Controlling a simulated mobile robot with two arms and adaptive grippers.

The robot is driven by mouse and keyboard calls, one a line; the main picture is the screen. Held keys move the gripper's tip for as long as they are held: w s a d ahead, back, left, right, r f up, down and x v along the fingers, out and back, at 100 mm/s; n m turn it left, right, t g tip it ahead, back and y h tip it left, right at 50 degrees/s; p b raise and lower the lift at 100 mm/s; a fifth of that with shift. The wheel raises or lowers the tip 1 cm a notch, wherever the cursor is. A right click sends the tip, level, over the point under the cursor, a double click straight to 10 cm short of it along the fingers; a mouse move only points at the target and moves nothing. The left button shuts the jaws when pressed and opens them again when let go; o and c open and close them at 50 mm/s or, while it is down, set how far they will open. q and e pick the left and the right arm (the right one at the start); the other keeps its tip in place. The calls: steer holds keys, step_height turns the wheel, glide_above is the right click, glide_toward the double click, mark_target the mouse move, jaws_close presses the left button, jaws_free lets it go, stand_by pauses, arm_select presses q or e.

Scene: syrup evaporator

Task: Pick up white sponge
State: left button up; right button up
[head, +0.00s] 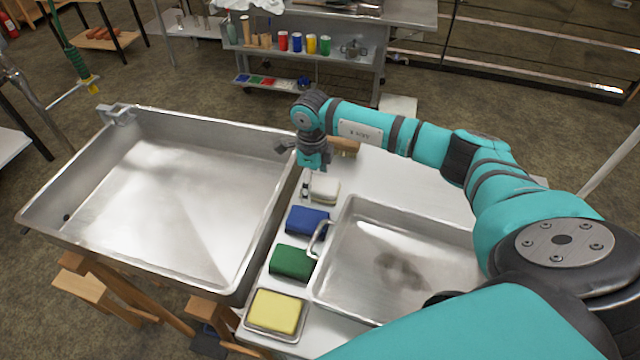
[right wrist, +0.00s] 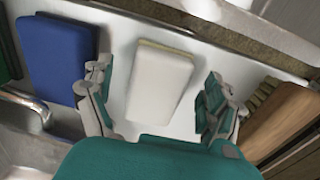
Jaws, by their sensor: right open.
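The white sponge (head: 325,189) lies on the white table between the large metal pan and the smaller tray. It also shows in the right wrist view (right wrist: 158,82), with a thin yellowish edge along its far side. My right gripper (head: 306,190) is above the sponge in the head view. In the right wrist view the open fingers (right wrist: 150,105) stand on either side of the sponge, with a gap on both sides. Nothing is held. Whether the fingertips are down at sponge height I cannot tell. My left gripper is not in view.
A blue sponge (head: 307,220), a green sponge (head: 292,262) and a yellow sponge (head: 276,311) on a small tray line up toward the front. A wooden-handled brush (right wrist: 285,118) lies right of the fingers. The large pan (head: 270,240) and a handled tray (head: 335,300) flank the strip.

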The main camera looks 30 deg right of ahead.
mark_target(313, 181)
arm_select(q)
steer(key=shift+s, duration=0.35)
arm_select(e)
steer(key=shift+f, duration=0.5)
steer(key=shift+c, duration=0.2)
steer(key=c, duration=1.2)
arm_select(q)
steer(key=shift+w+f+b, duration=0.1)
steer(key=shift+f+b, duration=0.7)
steer(key=shift+b, duration=0.05)
arm_select(e)
step_height(313, 181, up, 10)
steer(key=shift+r, duration=0.1)
steer(key=shift+c, duration=0.2)
